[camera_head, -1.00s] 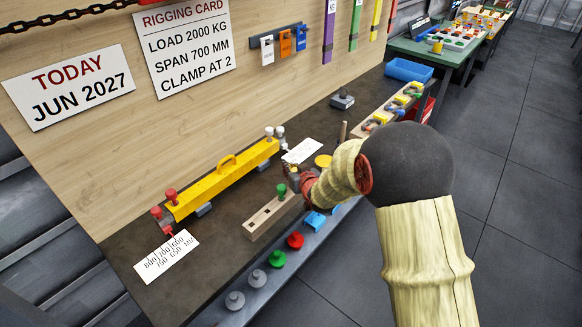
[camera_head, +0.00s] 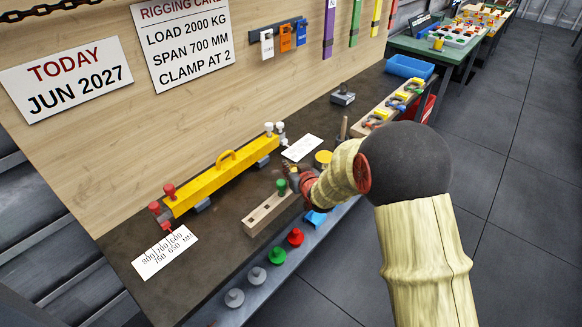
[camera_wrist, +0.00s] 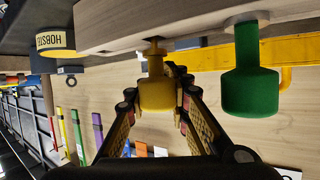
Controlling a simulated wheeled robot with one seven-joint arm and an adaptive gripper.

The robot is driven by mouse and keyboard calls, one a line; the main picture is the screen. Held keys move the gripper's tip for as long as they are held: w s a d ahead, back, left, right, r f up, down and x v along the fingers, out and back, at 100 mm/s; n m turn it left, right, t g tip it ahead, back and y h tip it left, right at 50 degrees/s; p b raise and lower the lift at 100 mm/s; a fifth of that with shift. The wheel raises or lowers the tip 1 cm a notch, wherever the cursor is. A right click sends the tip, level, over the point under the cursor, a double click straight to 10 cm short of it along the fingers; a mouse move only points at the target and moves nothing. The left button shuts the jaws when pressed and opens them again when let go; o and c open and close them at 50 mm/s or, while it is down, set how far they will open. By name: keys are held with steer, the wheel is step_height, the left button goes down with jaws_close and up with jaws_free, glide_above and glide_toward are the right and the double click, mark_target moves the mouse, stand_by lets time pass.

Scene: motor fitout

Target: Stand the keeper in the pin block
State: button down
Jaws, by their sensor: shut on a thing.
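The pin block (camera_head: 262,217) is a long pale wooden block with holes on the dark bench. A green pin (camera_head: 281,186) stands upright in it; it also shows in the wrist view (camera_wrist: 250,80). My gripper (camera_head: 290,176) is at the block's far right end, beside the green pin. In the wrist view my gripper (camera_wrist: 160,92) is shut on a yellow keeper (camera_wrist: 157,93), its thin stem pointing at the block (camera_wrist: 130,22). I cannot tell whether the stem tip is inside a hole. In the head view the keeper is mostly hidden by my gripper.
A yellow beam (camera_head: 222,180) with red and white pins lies behind the block. A front ledge holds a red knob (camera_head: 295,237), a green knob (camera_head: 276,255), grey knobs (camera_head: 256,276) and a blue piece (camera_head: 316,219). A yellow-topped cylinder (camera_head: 323,157) stands beyond my gripper.

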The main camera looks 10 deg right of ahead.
steer(key=shift+f+b, duration=0.3)
steer(key=shift+f, duration=0.1)
steer(key=c, duration=1.5)
jaws_free()
steer(key=v, duration=1.2)
